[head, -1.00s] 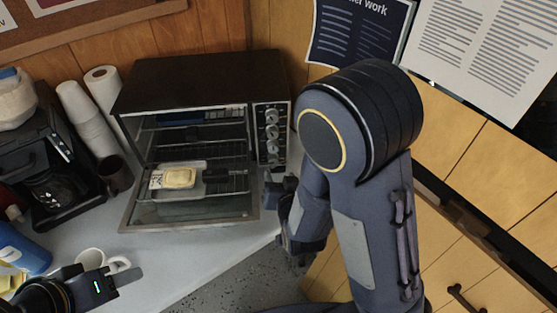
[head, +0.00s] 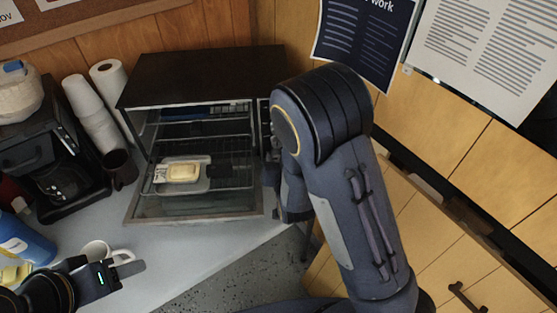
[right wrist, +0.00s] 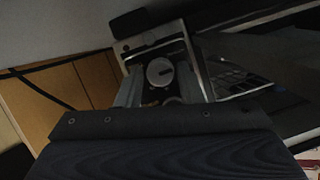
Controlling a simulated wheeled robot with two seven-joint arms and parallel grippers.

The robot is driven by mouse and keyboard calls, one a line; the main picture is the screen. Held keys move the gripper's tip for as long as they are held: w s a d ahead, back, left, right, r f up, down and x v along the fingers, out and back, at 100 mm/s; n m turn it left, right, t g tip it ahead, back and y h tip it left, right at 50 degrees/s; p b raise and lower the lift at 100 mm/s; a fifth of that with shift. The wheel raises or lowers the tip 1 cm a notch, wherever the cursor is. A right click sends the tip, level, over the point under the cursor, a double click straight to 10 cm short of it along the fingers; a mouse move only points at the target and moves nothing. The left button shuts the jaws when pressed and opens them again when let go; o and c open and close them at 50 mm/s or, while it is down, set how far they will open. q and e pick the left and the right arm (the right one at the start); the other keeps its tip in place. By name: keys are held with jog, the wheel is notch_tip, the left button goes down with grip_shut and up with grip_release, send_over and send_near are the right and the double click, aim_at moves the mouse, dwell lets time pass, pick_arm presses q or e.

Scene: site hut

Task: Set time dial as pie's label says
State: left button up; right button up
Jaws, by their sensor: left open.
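The toaster oven (head: 200,78) stands on the counter with its front door down. Inside, a pale pie (head: 184,172) sits on a tray on the rack, with a small white label (head: 160,174) at its left; its print is too small to read. My right arm hides most of the oven's dial panel in the head view. In the right wrist view a round grey dial (right wrist: 160,72) shows between the fingers of my right gripper (right wrist: 160,92), which look apart; contact cannot be told. My left gripper (head: 128,267) is open at the lower left, by the white mug.
A white mug (head: 97,250) and blue container (head: 22,238) are near my left gripper. The counter before the oven is clear.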

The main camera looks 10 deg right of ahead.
jog(key=c, duration=0.6)
jog(key=shift+f+b, duration=0.15)
jog(key=shift+b, duration=0.45)
jog(key=m+y+b, duration=0.1)
jog(key=m+b, duration=0.1)
jog(key=b, duration=0.3)
jog(key=m+t+y+b, duration=0.1)
jog(key=m+b, duration=0.1)
jog(key=b, duration=0.4)
jog(key=shift+d+f+y, duration=0.2)
jog(key=shift+y, duration=0.1)
jog(key=shift+r+m+y+b, duration=0.25)
jog(key=shift+m+b, duration=0.25)
jog(key=shift+b, duration=0.65)
jog(key=o, duration=1)
jog(key=shift+s, duration=0.1)
jog(key=p+v, duration=0.1)
jog(key=v, duration=0.5)
jog(key=shift+s, duration=0.3)
jog(key=shift+s+d+r, duration=0.1)
jog(key=shift+s, duration=0.5)
